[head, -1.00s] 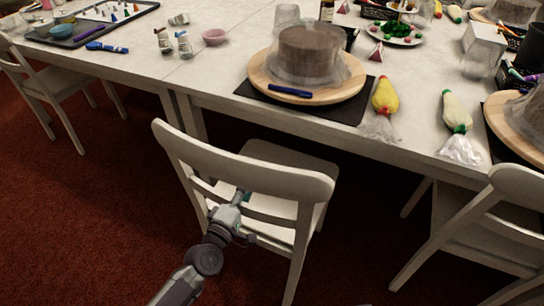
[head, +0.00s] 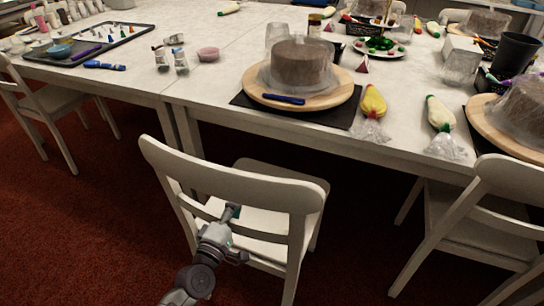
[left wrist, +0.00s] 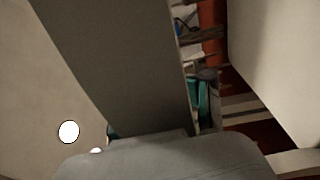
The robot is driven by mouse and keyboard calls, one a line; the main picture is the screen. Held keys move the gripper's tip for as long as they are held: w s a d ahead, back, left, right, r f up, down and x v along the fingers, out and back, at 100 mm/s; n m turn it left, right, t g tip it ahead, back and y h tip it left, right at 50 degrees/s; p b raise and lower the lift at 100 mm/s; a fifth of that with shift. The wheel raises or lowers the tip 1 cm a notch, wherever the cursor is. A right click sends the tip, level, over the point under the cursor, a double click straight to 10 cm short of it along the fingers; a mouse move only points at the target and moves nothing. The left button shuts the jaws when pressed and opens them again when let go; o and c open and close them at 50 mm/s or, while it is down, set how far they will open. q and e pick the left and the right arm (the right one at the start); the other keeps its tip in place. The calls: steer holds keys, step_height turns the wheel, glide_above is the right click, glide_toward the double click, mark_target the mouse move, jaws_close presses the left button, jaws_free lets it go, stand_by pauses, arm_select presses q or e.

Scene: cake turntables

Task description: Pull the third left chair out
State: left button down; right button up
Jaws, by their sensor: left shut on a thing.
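A white wooden chair (head: 235,186) stands in front of the long table (head: 270,122), its back towards me and its seat (head: 262,220) mostly clear of the table edge. My left gripper (head: 232,213) is at the middle of the chair's backrest, shut on its lower slat. The exact contact is partly hidden. My right gripper is not in view.
Another white chair (head: 468,215) stands close on the right, and one (head: 45,110) stands at the far left. A cake (head: 301,64) on a wooden turntable sits above the held chair, with piping bags (head: 440,115) beside it. Red carpet (head: 90,230) is free at the left front.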

arm_select(q)
steer(key=f, duration=0.2)
steer(key=shift+s+d+f+g, duration=0.15)
steer(key=shift+s+f+g, duration=0.15)
steer(key=shift+s, duration=0.05)
steer(key=c, duration=0.9)
jaws_free()
steer(key=shift+f, duration=0.1)
steer(key=shift+o, duration=1.3)
steer(key=shift+w+d+f, duration=0.1)
steer(key=shift+w+d, duration=0.05)
steer(key=shift+o, duration=0.4)
steer(key=shift+w+f, duration=0.1)
steer(key=shift+w, duration=0.3)
steer(key=shift+r, duration=0.3)
steer(key=v, duration=1.2)
steer(key=shift+a, duration=0.2)
